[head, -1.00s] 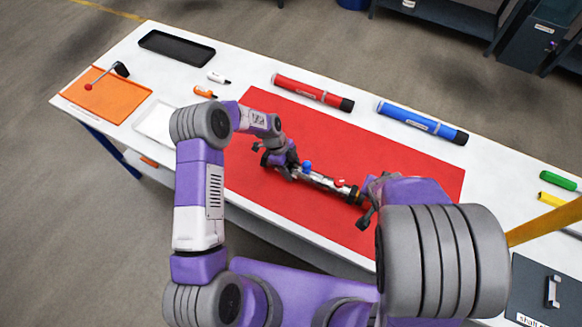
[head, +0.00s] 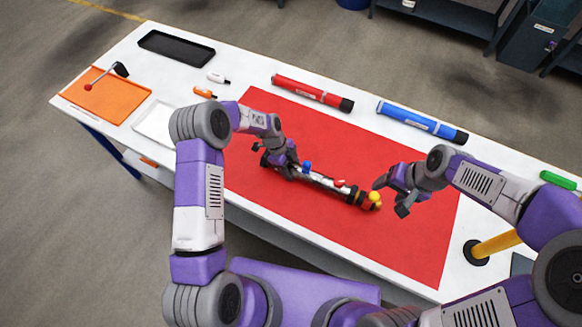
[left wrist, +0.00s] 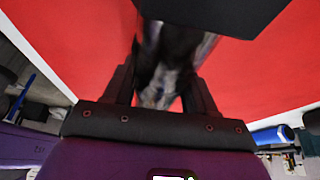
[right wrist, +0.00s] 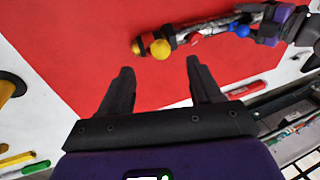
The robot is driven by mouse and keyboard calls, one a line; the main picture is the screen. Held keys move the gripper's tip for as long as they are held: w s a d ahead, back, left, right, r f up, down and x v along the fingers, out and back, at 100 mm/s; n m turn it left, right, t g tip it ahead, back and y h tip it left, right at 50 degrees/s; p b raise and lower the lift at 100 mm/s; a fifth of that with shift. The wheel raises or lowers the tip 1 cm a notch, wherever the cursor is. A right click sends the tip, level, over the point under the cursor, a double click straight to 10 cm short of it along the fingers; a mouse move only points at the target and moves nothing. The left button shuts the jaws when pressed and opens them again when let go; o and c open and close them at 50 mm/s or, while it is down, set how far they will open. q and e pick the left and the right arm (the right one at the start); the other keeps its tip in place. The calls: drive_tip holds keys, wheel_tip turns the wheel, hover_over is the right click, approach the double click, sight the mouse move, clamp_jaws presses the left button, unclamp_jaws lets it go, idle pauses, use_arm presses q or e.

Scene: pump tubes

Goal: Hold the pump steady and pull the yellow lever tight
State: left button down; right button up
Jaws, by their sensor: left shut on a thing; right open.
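The pump (head: 325,181) is a silver tube with dark ends, lying on the red mat (head: 320,235). It carries a blue knob (head: 306,167), a red part (head: 340,183) and, at its right end, yellow balls (head: 375,199). In the right wrist view the yellow lever end (right wrist: 160,48) shows as a round ball beside the pump's tip. My left gripper (head: 282,168) is shut on the pump's left end; the left wrist view shows the pump (left wrist: 165,75) blurred between the fingers. My right gripper (head: 390,194) is open and empty, just right of the yellow balls and apart from them.
Red (head: 312,92) and blue (head: 422,121) tubes lie along the table's back edge. An orange tray (head: 105,97) and a black tray (head: 177,47) are at the left. A yellow post (head: 495,245) stands at the right. The mat's front part is clear.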

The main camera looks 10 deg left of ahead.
sight(377, 199)
drive_tip(key=shift+x, duration=4.55)
drive_tip(key=shift+c, duration=0.3)
drive_tip(key=c, duration=1)
drive_tip(key=shift+c, duration=0.3)
use_arm(q)
drive_tip(key=shift+r, duration=0.1)
use_arm(e)
drive_tip(key=shift+f, duration=0.15)
use_arm(q)
drive_tip(key=shift+s, duration=0.1)
use_arm(e)
drive_tip(key=shift+s+f, duration=0.15)
drive_tip(key=shift+f, duration=0.15)
drive_tip(key=shift+o, duration=0.3)
drive_tip(key=shift+a+f, duration=0.1)
